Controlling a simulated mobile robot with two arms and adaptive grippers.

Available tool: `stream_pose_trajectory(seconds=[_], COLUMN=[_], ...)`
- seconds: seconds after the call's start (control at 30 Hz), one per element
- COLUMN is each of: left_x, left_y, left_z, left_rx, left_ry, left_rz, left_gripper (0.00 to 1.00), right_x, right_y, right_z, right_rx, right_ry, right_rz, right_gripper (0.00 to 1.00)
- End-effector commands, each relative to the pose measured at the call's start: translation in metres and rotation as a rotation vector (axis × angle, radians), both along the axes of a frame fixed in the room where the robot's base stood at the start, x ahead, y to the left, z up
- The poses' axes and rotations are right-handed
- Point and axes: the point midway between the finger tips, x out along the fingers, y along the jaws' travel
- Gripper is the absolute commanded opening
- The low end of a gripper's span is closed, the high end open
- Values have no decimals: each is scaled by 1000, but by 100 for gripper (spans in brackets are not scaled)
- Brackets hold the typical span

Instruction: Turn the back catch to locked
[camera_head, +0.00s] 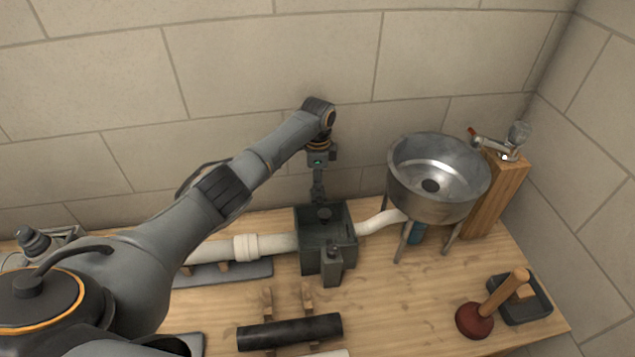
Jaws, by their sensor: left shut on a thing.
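A dark grey box (311,256) stands on the wooden bench, in line with a white pipe on both sides. A small block with a knob, which looks like a front catch (333,262), sticks out of its near side. My left gripper (319,200) comes down from above at the back of the box. It is shut on what appears to be the back catch, which its fingers and the box hide. I cannot tell which way the back catch is turned. My right gripper is not in view.
A steel basin (440,205) on legs stands right of the box, with a tap (495,145) on a wooden post behind. A black tube (290,332) lies on wooden rests in front. A tiled wall is close behind.

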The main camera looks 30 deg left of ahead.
Motion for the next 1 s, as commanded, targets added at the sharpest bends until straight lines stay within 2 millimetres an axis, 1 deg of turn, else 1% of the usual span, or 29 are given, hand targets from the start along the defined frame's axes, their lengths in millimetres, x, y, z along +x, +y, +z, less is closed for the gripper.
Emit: stream_pose_trajectory(seconds=[0.23, 0.27, 0.3, 0.37, 0.63, 0.73, 0.87, 1.0], left_x=[2, 2, 2, 1, 1, 1, 2, 2], left_y=[-1, -1, -1, -1, 0, 0, 0, 0], left_z=[2, 2, 2, 1, 1, 5, 22, 52], left_rx=[-2, -2, -2, -1, 0, 0, 1, -1], left_ry=[-5, -5, -5, -5, -2, -2, -5, -7], left_rz=[-2, -2, -2, -1, 0, 0, 0, -1], left_gripper=[0, 32, 40, 50, 50, 50, 50, 50], right_x=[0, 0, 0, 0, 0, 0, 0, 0], right_y=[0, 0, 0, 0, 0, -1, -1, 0], right_z=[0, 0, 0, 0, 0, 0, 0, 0], right_rx=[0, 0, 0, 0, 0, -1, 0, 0], right_ry=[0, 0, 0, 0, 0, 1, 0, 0], right_rz=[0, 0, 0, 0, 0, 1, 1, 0], right_gripper=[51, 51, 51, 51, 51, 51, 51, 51])
